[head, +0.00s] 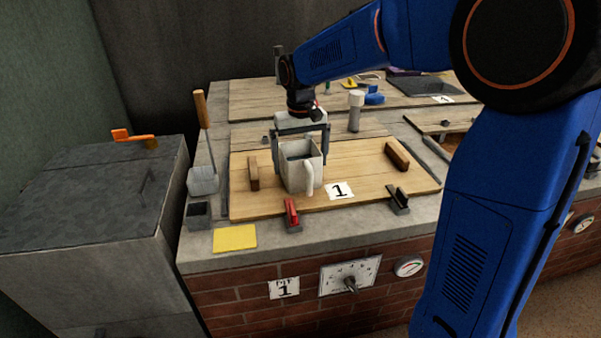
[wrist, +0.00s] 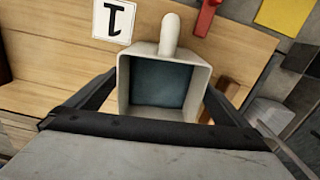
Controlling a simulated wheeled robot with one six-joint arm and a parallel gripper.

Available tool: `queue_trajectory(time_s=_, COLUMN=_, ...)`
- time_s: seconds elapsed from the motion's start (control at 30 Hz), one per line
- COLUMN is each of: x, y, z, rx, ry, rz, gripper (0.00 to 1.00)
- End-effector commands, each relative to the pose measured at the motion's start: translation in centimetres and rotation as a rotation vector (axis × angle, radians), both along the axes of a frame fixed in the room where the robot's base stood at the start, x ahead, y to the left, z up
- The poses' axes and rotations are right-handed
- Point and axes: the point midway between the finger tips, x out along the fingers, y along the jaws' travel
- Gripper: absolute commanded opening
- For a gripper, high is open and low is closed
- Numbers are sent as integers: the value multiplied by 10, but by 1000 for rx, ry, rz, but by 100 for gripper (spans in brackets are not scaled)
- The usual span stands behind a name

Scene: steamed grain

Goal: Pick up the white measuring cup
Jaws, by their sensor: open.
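The white measuring cup (head: 300,173) is a square, open-topped cup standing upright on a wooden board, its handle facing the front. In the wrist view the cup (wrist: 122,85) shows from above, with a dark bluish-grey inside and its handle pointing up the picture. My gripper (head: 301,146) is above and around the cup, with one finger on each side of it. The wrist view also shows my gripper (wrist: 163,100), its two dark fingers spread along the cup's left and right walls. It is open, and I cannot tell whether either finger touches the cup.
The wooden board (head: 355,170) holds a brown block on the left (head: 253,173), another on the right (head: 397,156), and a label card "1" (head: 340,191). A red clip (head: 292,213) is close in front of the cup. A yellow square (head: 235,238) lies at the counter's front left.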

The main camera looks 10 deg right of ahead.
Motion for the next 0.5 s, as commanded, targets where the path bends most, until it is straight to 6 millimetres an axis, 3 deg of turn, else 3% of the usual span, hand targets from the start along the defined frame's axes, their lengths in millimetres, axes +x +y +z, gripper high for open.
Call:
queue_trajectory(time_s=0.37, x=0, y=0, z=-10, rx=0, ry=0, rz=0, gripper=100)
queue_trajectory(time_s=0.5, x=0, y=0, z=-10, rx=0, ry=0, rz=0, gripper=67)
